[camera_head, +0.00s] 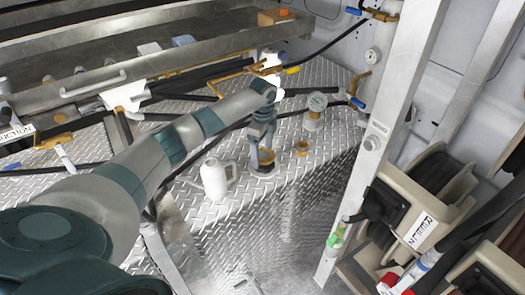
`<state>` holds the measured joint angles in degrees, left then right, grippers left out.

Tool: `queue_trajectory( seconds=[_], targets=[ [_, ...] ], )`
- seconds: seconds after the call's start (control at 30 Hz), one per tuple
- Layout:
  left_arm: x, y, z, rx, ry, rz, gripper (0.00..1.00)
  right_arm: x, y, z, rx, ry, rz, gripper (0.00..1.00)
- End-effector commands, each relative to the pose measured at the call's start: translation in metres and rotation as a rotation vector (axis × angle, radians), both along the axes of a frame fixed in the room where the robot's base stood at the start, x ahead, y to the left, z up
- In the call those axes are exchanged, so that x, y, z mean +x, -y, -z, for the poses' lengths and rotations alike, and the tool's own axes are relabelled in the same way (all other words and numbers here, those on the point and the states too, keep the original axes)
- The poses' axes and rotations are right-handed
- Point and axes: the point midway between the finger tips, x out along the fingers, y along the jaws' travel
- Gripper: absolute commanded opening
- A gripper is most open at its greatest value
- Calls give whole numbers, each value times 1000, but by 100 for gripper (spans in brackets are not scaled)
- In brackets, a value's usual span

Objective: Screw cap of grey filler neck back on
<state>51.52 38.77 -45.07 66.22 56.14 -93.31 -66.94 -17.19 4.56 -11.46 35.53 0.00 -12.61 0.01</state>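My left arm reaches in from the left, and my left gripper (262,148) points down at the filler neck on the diamond-plate deck. A brownish round part (267,156) sits right at the fingertips; I cannot tell whether it is the cap or the neck's mouth. The pale base of the grey filler neck (263,171) shows just below. The fingers hide much of the neck and are too small to show whether they grip anything. A second brass-coloured fitting (302,148) stands a little to the right. My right gripper is not in view.
A white jug (214,180) stands left of the neck. A pressure gauge (317,102) stands behind and to the right. A metal post (372,150) and hose reels (425,205) are at the right. A metal tray (150,65) runs along the back left.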

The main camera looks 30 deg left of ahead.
Motion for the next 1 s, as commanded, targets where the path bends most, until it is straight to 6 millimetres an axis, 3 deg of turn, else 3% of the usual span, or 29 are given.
queue_trajectory(
  seconds=[0.03, 0.13, 0.17, 0.37, 0.8, 1.0],
  targets=[
    [0, 0, 0, 0, 0, 0, 64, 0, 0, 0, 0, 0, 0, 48],
    [0, 0, 0, 0, 0, 0, 40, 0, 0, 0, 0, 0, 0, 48],
    [0, 0, 0, 0, 0, 0, 36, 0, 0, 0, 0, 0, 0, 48],
    [0, 0, -1, 0, 0, 26, 36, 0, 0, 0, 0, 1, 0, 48],
    [2, 0, 0, 0, 1, 415, 36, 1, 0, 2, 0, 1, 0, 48],
    [2, 0, 0, 0, 0, 453, 36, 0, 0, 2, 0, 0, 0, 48]
  ],
)
